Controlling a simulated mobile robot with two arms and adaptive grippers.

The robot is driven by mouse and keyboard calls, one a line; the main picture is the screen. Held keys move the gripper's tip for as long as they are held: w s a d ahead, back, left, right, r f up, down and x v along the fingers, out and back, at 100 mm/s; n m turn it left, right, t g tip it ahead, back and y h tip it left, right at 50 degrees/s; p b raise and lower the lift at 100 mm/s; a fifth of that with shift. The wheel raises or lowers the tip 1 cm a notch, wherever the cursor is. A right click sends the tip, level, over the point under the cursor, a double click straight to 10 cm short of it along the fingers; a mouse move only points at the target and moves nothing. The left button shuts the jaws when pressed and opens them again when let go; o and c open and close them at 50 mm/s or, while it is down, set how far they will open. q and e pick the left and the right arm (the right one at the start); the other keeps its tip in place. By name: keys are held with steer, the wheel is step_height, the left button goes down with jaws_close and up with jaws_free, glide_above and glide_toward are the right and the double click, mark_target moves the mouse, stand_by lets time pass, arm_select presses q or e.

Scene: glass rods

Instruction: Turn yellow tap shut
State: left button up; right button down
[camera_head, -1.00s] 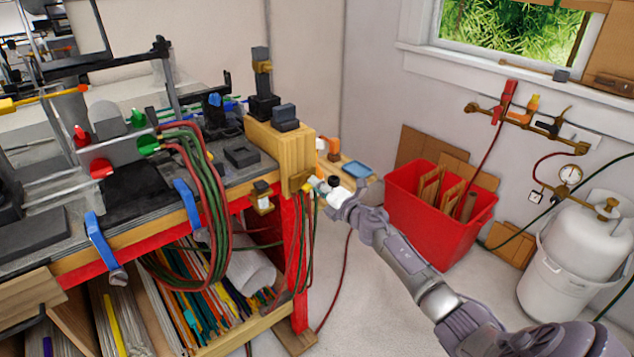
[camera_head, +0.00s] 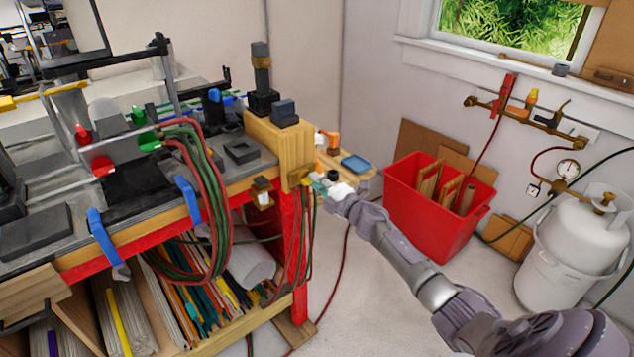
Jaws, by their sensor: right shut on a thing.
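The yellow tap (camera_head: 307,178) is small and sits at the right end of the workbench, by the corner of the wooden block. My right gripper (camera_head: 317,186) reaches it from the right and is shut on it. The fingers and the tap are tiny here, and the gripper partly hides the tap, so its handle angle is hard to tell. Green and red hoses hang just below. My left gripper is out of view.
The workbench (camera_head: 262,172) has blue clamps and bundled hoses along its front. A small shelf with a blue tray (camera_head: 356,163) is just behind my gripper. A red bin (camera_head: 430,231) and a white gas cylinder (camera_head: 575,240) stand to the right. Floor between is clear.

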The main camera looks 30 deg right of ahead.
steer(key=c, duration=1.2)
jaws_free()
steer(key=shift+o, duration=0.2)
steer(key=s+d, duration=0.1)
steer(key=s, duration=1.1)
